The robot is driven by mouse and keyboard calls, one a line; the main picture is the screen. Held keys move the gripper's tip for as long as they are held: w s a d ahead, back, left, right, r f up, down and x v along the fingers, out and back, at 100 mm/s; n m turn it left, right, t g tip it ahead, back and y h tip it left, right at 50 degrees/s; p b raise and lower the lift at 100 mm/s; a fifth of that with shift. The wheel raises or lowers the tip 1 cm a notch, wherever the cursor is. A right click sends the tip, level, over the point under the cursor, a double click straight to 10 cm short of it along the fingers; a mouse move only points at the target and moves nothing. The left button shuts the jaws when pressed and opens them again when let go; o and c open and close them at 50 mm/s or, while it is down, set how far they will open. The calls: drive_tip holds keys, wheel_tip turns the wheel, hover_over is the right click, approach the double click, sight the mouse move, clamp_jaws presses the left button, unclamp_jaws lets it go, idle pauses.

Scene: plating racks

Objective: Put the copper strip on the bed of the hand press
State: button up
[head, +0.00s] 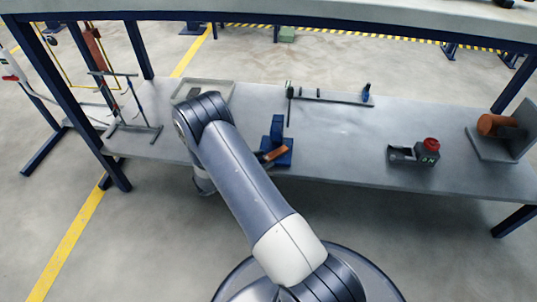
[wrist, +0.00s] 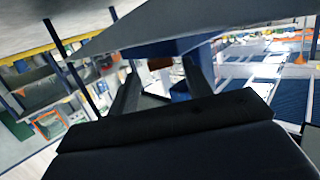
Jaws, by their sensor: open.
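The blue hand press (head: 277,128) stands near the front edge of the grey bench, right of my arm. A copper-coloured piece, seemingly the copper strip (head: 275,153), lies slantwise at the press's low blue base; whether it rests flat on the bed I cannot tell. In the wrist view my gripper (wrist: 165,85) is open, its two dark fingers apart. A small copper-brown piece (wrist: 160,63) shows beyond and between the fingertips, with blue press parts (wrist: 187,52) beside it. No contact is visible. In the head view my arm hides most of the gripper.
A shallow tray (head: 228,84) lies behind my arm. A wire rack (head: 157,129) stands at left. A long flat fixture (head: 335,98) lies at the back. A red-button box (head: 427,157) and an angled stand with a copper cylinder (head: 490,124) are at right. Bench between is clear.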

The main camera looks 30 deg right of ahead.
drive_tip(key=p+v, duration=0.1)
drive_tip(key=v, duration=0.7)
drive_tip(key=shift+a+r+p, duration=0.15)
drive_tip(key=shift+r+p, duration=0.05)
drive_tip(key=shift+p, duration=0.1)
